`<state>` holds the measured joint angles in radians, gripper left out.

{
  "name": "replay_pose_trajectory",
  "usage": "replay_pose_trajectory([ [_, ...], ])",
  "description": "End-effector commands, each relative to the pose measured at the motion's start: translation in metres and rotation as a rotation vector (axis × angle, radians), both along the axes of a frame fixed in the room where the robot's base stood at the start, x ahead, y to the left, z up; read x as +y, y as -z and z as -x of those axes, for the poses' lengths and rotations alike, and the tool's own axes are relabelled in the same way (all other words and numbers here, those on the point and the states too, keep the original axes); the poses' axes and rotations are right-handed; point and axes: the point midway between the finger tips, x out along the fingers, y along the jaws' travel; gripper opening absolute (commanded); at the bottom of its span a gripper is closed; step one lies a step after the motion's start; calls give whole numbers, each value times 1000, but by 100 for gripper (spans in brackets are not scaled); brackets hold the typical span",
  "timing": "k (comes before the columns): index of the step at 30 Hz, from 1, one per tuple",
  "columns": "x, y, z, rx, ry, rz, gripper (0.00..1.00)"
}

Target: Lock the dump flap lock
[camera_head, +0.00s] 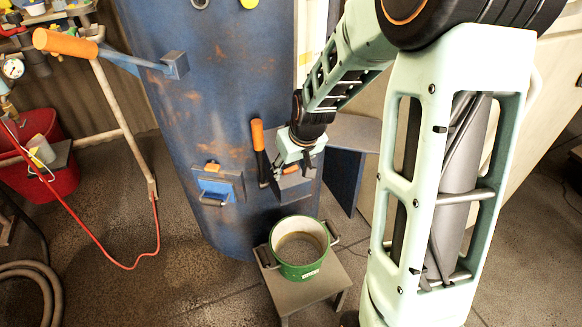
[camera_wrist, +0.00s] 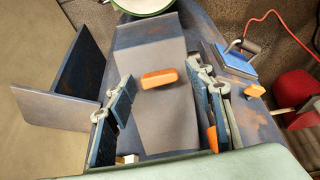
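A small orange block (camera_wrist: 159,78), which looks like the dump flap lock, sits on the grey top of the dump chute (camera_wrist: 150,42) in the wrist view. In the head view only a bit of orange (camera_head: 290,170) shows there, beneath my gripper (camera_head: 303,163). In the wrist view my gripper (camera_wrist: 162,84) is open, its fingers spread on both sides of the orange block. I see no contact; the gap in depth is unclear. An upright orange-handled lever (camera_head: 257,135) stands just left of my gripper; its orange end (camera_wrist: 212,138) shows by the right finger.
A green bucket (camera_head: 300,270) stands on a small stool below the chute. A blue hatch (camera_head: 222,184) with an orange knob is to the left on the tank (camera_head: 200,100). Blue-grey plates (camera_head: 345,170) stand close on the right. A long orange-handled lever (camera_head: 65,43) juts out upper left.

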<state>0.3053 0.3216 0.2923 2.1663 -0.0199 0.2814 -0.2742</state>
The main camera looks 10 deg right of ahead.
Motion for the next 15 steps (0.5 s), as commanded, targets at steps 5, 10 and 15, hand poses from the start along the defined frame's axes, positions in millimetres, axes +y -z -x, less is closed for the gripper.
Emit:
replay_pose_trajectory([
  [5, 0, 0, 0, 0, 0, 0, 27],
  [10, 0, 0, 0, 0, 0, 0, 8],
  [15, 0, -1, 0, 5, 34, -19, 7],
])
